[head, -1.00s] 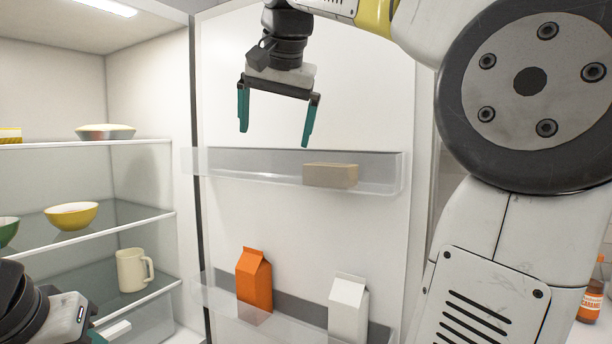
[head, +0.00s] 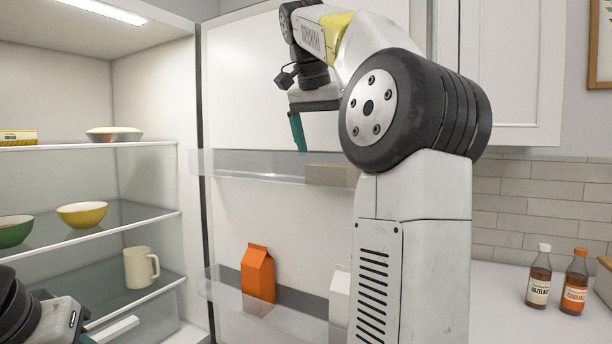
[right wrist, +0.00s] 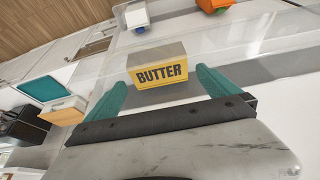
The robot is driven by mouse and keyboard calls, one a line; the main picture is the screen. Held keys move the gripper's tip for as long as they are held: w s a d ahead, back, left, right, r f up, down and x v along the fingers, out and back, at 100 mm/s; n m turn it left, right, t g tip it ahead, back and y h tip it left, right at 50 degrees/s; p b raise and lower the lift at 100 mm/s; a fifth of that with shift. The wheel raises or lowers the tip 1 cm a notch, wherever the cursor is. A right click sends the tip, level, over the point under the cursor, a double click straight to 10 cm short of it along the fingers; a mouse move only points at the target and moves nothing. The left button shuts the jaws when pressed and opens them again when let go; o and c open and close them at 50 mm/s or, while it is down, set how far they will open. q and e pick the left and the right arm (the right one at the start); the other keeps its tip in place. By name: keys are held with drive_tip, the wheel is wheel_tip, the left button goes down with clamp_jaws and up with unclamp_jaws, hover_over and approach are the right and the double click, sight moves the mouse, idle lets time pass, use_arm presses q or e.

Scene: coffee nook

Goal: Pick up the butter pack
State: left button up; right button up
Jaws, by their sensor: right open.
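The butter pack shows in the right wrist view (right wrist: 161,73) with a yellow side marked BUTTER. In the head view it is the beige block (head: 324,175) on the upper door shelf, partly hidden by my right arm. My right gripper (head: 324,146) is open and empty above that shelf; one finger is hidden behind my arm. In the right wrist view the pack appears between the open teal fingers (right wrist: 160,84), with its body at and beyond their tips. My left gripper (head: 86,338) shows only partly at the bottom left, so its jaws cannot be judged.
The upper door shelf (head: 235,165) has a clear raised rim. An orange carton (head: 258,273) and a white carton (head: 339,296) stand on the lower door shelf. Fridge shelves hold a yellow bowl (head: 82,214), a green bowl (head: 14,231) and a mug (head: 140,267). Syrup bottles (head: 539,277) stand right.

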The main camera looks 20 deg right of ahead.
drive_tip(key=shift+d+x, duration=0.2)
drive_tip(key=shift+x, duration=2.55)
drive_tip(key=shift+r, duration=0.1)
drive_tip(key=c, duration=1.4)
drive_tip(key=shift+o, duration=0.2)
